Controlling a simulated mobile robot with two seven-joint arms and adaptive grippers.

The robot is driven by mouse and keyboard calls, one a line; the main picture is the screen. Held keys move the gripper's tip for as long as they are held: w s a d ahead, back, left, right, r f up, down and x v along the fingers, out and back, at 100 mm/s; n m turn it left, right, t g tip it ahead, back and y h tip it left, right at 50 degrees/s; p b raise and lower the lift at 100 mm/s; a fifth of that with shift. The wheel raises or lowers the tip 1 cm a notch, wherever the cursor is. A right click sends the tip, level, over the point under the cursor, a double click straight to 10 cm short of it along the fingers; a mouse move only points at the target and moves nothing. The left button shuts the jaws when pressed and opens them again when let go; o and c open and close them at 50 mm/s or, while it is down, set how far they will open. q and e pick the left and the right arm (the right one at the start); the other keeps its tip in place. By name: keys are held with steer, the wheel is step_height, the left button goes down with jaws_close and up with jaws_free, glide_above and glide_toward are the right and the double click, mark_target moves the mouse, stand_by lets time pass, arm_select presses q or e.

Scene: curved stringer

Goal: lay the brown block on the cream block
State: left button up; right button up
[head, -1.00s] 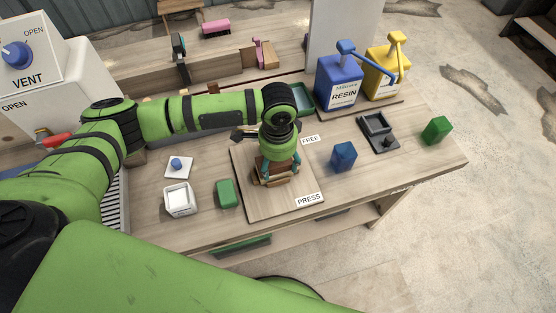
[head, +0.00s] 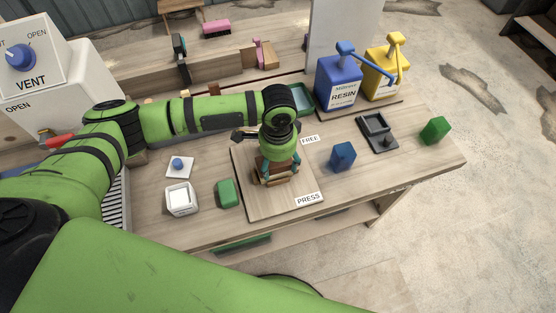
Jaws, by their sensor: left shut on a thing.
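My left gripper (head: 277,166) points down over the wooden board marked FREE and PRESS (head: 250,207). Its teal-tipped fingers are shut on the brown block (head: 277,170), which is partly hidden by the wrist. Tan-brown wooden pieces (head: 274,181) show just below and in front of the block. I cannot tell whether the block touches them or is slightly above. I cannot make out the cream block for sure; it may be hidden under the gripper. My right gripper is not in view.
A green block (head: 228,193) and a white box (head: 181,199) stand left of the board. A blue block (head: 343,156), a dark tray (head: 377,131) and another green block (head: 435,131) are to the right. Blue (head: 338,84) and yellow (head: 386,73) pump bottles stand behind.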

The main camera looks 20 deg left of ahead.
arm_select(q)
steer(key=shift+f, duration=0.35)
stand_by(0.4)
steer(key=o, duration=1.2)
steer(key=shift+o, duration=0.6)
steer(key=shift+r, duration=0.1)
step_height(320, 180, up, 6)
steer(key=p, duration=0.6)
steer(key=shift+p, duration=0.35)
steer(key=shift+r+p, duration=0.7)
steer(key=shift+r, duration=0.25)
steer(key=shift+f, duration=0.1)
